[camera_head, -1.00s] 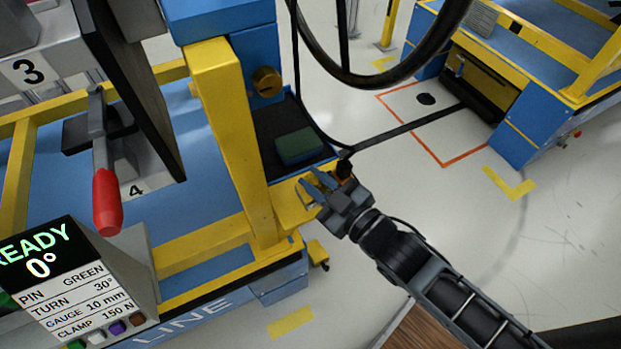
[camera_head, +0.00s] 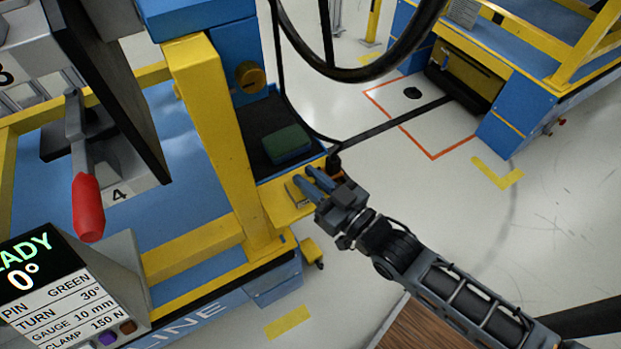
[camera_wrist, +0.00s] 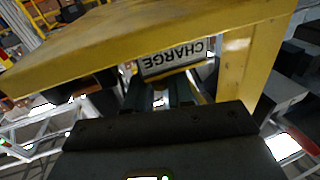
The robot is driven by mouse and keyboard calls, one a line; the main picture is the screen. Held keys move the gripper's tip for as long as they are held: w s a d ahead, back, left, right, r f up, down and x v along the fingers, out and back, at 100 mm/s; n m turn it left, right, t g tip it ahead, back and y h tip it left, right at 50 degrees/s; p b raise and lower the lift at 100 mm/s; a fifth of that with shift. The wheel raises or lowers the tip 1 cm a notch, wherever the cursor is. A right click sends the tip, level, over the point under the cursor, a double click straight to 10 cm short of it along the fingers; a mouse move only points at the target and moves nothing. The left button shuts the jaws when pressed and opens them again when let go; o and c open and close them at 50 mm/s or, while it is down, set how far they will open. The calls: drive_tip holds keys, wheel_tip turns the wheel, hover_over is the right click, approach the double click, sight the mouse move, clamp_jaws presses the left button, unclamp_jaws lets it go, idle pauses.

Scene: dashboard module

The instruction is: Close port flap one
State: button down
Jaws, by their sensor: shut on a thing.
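A small pale plate marked CHARGE (camera_wrist: 172,60), upside down in the wrist view, sits under a yellow beam; it looks like the port flap. My gripper (camera_head: 304,175) is at the yellow bracket beside the yellow post in the head view. Its two fingers reach the plate's lower edge in the wrist view (camera_wrist: 159,85) and are shut on it with a narrow gap. The number on the flap does not show, and its hinge and angle cannot be told. In the head view my fingers partly cover the plate.
A yellow post (camera_head: 218,140) and a dark tray with a green block (camera_head: 287,143) stand close by. A red-handled lever (camera_head: 88,205) and a READY display (camera_head: 25,265) are at left. Open floor lies right of the bracket.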

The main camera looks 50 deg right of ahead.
drive_tip(key=c, duration=1.1)
unclamp_jaws()
drive_tip(key=shift+s+a+f+p, duration=0.1)
drive_tip(key=shift+s+p, duration=0.1)
drive_tip(key=shift+s, duration=1.75)
drive_tip(key=shift+s+a+f+p, duration=0.1)
drive_tip(key=shift+s+p, duration=0.1)
drive_tip(key=shift+s, duration=1.75)
drive_tip(key=s+a+r+g+y, duration=0.1)
drive_tip(key=s+a+r+g, duration=0.15)
drive_tip(key=s+r, duration=0.55)
drive_tip(key=s+a+r+g, duration=0.1)
drive_tip(key=s+a+r, duration=0.4)
drive_tip(key=s, duration=0.4)
drive_tip(key=shift+n, duration=0.4)
drive_tip(key=r+p, duration=0.5)
drive_tip(key=d+r+p, duration=0.1)
drive_tip(key=r+p, duration=1)
drive_tip(key=r, duration=0.1)
drive_tip(key=shift+s+d+r+p, duration=0.15)
drive_tip(key=shift+d+r+p, duration=0.1)
drive_tip(key=shift+p, duration=0.1)
